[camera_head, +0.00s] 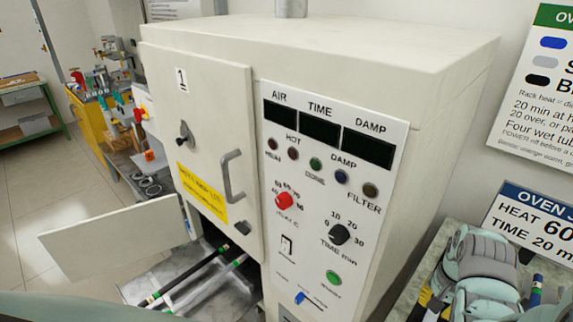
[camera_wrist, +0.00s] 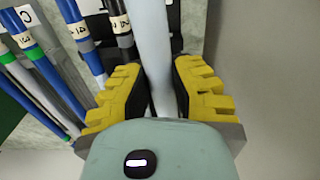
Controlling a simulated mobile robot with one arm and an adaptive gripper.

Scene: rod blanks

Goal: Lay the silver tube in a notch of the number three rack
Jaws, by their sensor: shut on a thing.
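In the wrist view the silver tube (camera_wrist: 152,45) runs lengthwise between the yellow fingers of my gripper (camera_wrist: 155,90), which is shut on it. The tube's far end is outside the view. In the head view my gripper (camera_head: 434,304) is at the lower right, beside the oven, with its fingers partly cut off by the bottom edge. I cannot make out a rack marked three in either view.
Several blue tubes (camera_wrist: 82,40) and a black tube (camera_wrist: 122,30) with tags lie left of my gripper. The oven (camera_head: 330,50), marked 1, has its upper door (camera_head: 215,110) shut. A lower flap (camera_head: 120,245) stands open beside dark and pale rods (camera_head: 200,285).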

